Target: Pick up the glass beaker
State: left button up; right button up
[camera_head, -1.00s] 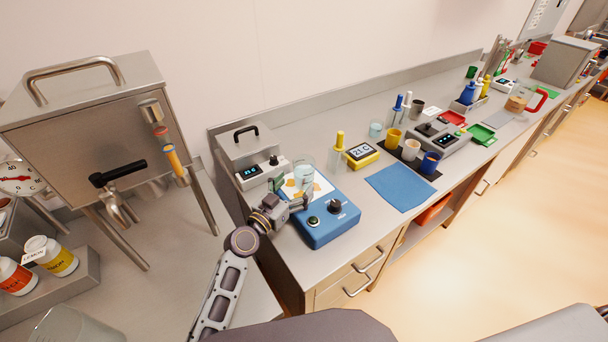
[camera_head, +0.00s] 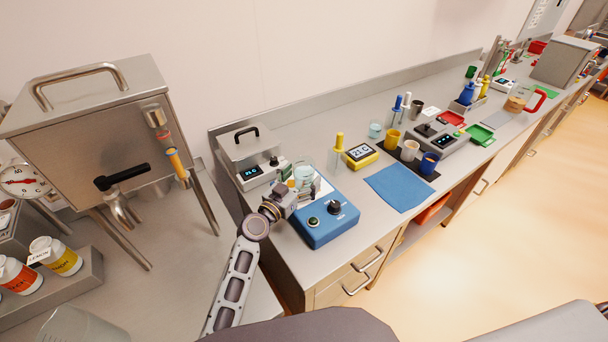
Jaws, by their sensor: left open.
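The glass beaker (camera_head: 303,173) holds pale contents and stands upright on the white top of the blue stirrer-like device (camera_head: 328,222) near the left end of the bench. My left gripper (camera_head: 300,180) is open at the beaker, with one finger on its left and the other at its front right. The fingers and wrist hide the beaker's lower part. I cannot tell whether a finger touches the glass. My right gripper is out of view.
A grey balance (camera_head: 247,160) stands behind left of the device. A yellow timer-like box (camera_head: 362,155) and a blue mat (camera_head: 400,187) lie to its right. Coloured cups stand farther along the bench.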

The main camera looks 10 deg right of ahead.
pick_arm(q)
jog(key=shift+w+d, duration=0.45)
jog(key=shift+w, duration=0.05)
jog(key=c, duration=1.3)
